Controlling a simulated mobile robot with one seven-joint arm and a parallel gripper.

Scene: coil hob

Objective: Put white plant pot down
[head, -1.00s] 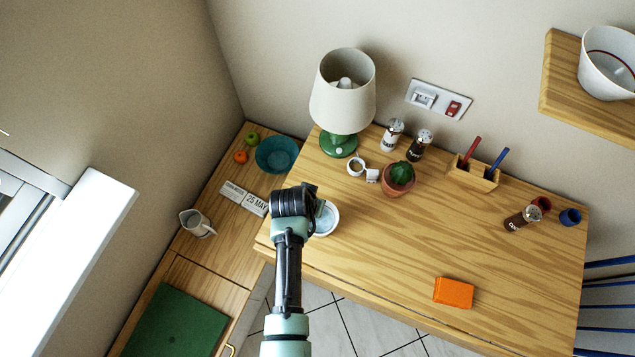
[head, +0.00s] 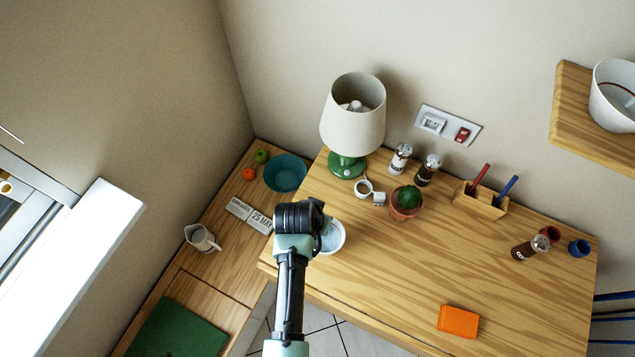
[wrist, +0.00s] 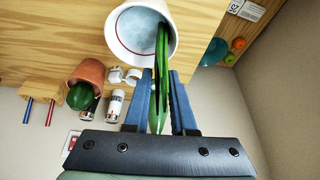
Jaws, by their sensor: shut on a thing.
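The white plant pot (head: 333,237) shows in the head view beside the end of my arm, above or on the left front part of the wooden table; whether it touches the table is hard to tell. In the wrist view the pot (wrist: 128,42) has a pale blue inside and a red line around its inner wall. My gripper (wrist: 162,72) is shut at the pot's near rim. Long green slender pieces (wrist: 162,55) run between the fingers and into the pot opening; I cannot tell what they are. The wrist hides part of the pot in the head view.
The table (head: 400,285) has free room in front and centre. A cactus pot (head: 405,205), green lamp (head: 347,165), shakers (head: 400,158) and pen holder (head: 481,200) stand behind. An orange box (head: 458,321) lies front right.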

